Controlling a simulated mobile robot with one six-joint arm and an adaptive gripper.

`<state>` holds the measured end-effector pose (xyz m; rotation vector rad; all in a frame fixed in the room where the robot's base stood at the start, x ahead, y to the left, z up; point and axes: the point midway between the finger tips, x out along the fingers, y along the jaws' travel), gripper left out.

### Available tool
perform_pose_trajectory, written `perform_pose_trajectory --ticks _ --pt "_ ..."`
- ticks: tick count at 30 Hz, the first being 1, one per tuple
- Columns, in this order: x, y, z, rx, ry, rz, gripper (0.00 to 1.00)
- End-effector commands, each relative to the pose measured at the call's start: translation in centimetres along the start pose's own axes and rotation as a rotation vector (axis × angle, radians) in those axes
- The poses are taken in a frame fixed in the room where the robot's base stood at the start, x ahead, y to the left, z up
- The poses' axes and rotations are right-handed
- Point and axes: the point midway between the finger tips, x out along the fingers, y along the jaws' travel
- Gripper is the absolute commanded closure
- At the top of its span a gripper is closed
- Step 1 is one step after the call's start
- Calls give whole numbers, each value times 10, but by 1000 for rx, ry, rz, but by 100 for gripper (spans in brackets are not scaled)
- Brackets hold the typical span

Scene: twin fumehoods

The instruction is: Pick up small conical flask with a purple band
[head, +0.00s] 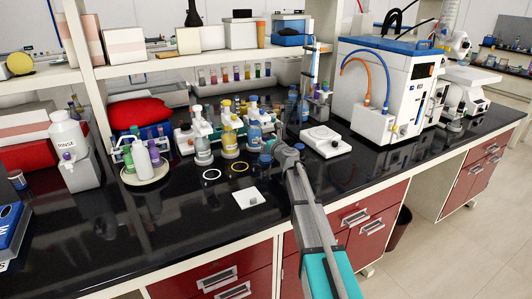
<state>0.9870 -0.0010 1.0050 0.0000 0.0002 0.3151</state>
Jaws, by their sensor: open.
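Several flask-shaped vessels stand in a row at the middle of the black bench. One has a clear body and pale top (203,153), one is yellow (229,143) and one is blue (254,137). I cannot make out a purple band on any of them, so I cannot tell which is the small conical flask with a purple band. My arm reaches in from the lower right. My gripper (279,134) is at its far end, just right of the blue vessel. It is open; its fingers are small and partly hidden, and I see nothing held.
A flat white device (326,141) and a large white machine (385,90) stand to the right.

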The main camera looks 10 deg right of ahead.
Motion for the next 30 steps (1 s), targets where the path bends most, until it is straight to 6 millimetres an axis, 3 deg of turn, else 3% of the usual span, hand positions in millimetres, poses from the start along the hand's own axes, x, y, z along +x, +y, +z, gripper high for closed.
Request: perform_pose_trajectory --ticks 11,24,30 --pt "0 0 0 0 0 0 15" --pt "-1 -1 0 0 0 -1 97" --pt "-1 -1 0 0 0 -1 100"
